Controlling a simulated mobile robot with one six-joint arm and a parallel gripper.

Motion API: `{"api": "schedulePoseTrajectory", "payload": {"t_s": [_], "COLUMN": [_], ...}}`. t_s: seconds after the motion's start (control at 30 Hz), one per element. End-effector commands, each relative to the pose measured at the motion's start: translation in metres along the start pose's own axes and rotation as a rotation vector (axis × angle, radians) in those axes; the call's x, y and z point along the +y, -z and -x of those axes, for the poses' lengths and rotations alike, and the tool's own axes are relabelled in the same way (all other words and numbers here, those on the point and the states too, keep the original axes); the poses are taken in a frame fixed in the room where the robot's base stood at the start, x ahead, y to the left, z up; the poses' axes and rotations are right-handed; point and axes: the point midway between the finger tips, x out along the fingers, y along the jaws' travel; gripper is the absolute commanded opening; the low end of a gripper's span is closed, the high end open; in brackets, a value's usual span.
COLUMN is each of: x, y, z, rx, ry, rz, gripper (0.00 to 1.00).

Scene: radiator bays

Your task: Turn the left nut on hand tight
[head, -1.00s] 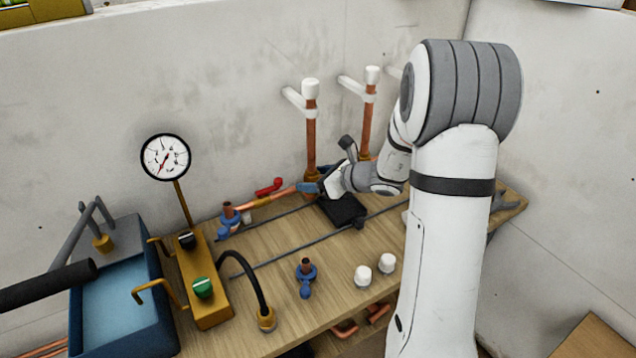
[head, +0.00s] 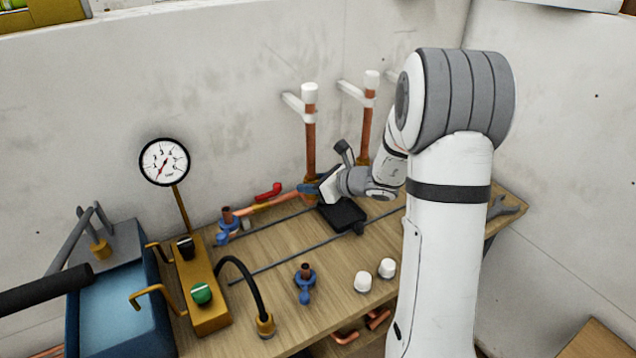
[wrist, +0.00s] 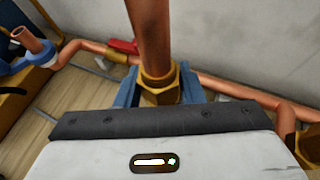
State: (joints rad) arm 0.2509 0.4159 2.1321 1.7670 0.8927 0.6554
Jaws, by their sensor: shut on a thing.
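In the wrist view a brass nut (wrist: 160,88) sits around the foot of an upright copper pipe (wrist: 150,35). The blue fingers of my gripper (wrist: 160,94) reach to both sides of the nut and are shut on it. In the head view my gripper (head: 314,188) is at the foot of the left upright pipe (head: 310,140), and the nut is hidden there. A second brass nut (wrist: 308,148) shows at the right edge of the wrist view. In the head view the right upright pipe (head: 366,135) stands behind my wrist.
A horizontal copper pipe with a red-handled valve (head: 268,191) runs along the wall. A blue fitting (head: 304,284) and two white caps (head: 362,281) stand on the wooden bench (head: 335,255). A pressure gauge (head: 164,162) and a blue tank (head: 118,306) are at left. A wrench (head: 502,207) lies at right.

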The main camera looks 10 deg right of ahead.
Motion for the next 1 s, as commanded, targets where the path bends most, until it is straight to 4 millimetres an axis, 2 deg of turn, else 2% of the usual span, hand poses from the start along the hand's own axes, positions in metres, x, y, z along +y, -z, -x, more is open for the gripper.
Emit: {"api": "schedulePoseTrajectory", "payload": {"t_s": [1.0], "x": [0.0009], "y": [0.0008], "z": [-0.0013], "rx": [-0.001], "ry": [0.158], "rz": [-0.074], "gripper": [0.2]}}
